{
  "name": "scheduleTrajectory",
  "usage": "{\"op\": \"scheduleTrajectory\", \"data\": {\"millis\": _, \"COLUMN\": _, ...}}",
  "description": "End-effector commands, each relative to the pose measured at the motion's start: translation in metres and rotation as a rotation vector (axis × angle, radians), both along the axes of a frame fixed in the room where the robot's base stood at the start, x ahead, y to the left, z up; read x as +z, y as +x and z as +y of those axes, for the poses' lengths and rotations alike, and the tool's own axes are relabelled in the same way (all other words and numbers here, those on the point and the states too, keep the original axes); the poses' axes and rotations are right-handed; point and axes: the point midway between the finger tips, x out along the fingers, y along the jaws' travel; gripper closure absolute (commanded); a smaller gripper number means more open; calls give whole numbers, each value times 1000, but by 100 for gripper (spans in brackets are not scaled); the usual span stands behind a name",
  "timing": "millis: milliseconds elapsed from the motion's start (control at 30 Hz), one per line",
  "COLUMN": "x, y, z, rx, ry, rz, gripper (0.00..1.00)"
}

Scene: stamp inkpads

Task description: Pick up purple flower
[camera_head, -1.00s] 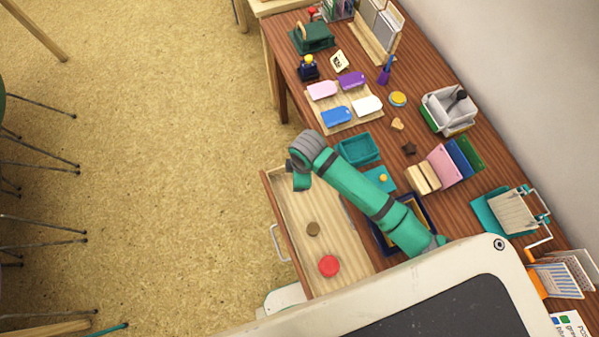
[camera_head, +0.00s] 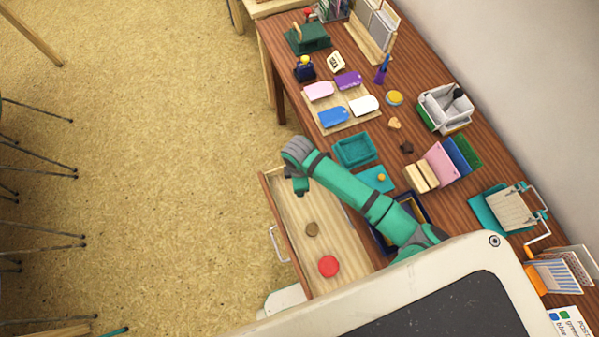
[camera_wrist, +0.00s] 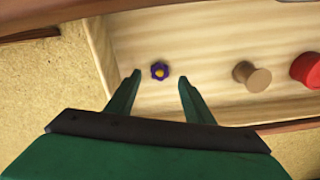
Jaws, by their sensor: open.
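My gripper (camera_wrist: 160,78) is open and empty, with one finger on each side of the flower's line. In the head view my gripper (camera_head: 301,186) hangs over the far end of the drawer (camera_head: 300,220), and the flower is hidden there.
A brown spool-like piece (camera_wrist: 252,76) and a red round piece (camera_wrist: 306,70) lie in the drawer to the right of the flower. The drawer's walls rise around them. A teal tray (camera_head: 355,151) and a board of coloured tags (camera_head: 341,108) are on the desk.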

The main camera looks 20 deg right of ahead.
Motion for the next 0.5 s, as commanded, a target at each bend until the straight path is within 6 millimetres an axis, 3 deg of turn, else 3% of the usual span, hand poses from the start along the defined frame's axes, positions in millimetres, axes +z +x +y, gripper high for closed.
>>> {"op": "scheduleTrajectory", "data": {"millis": 200, "x": -24, "y": 0, "z": -2, "rx": 0, "ry": -1, "rz": 0, "gripper": 52}}
{"op": "scheduleTrajectory", "data": {"millis": 467, "x": -27, "y": 0, "z": -2, "rx": 1, "ry": 0, "rz": -1, "gripper": 52}}
{"op": "scheduleTrajectory", "data": {"millis": 500, "x": -27, "y": 0, "z": -2, "rx": 1, "ry": 0, "rz": -1, "gripper": 57}}
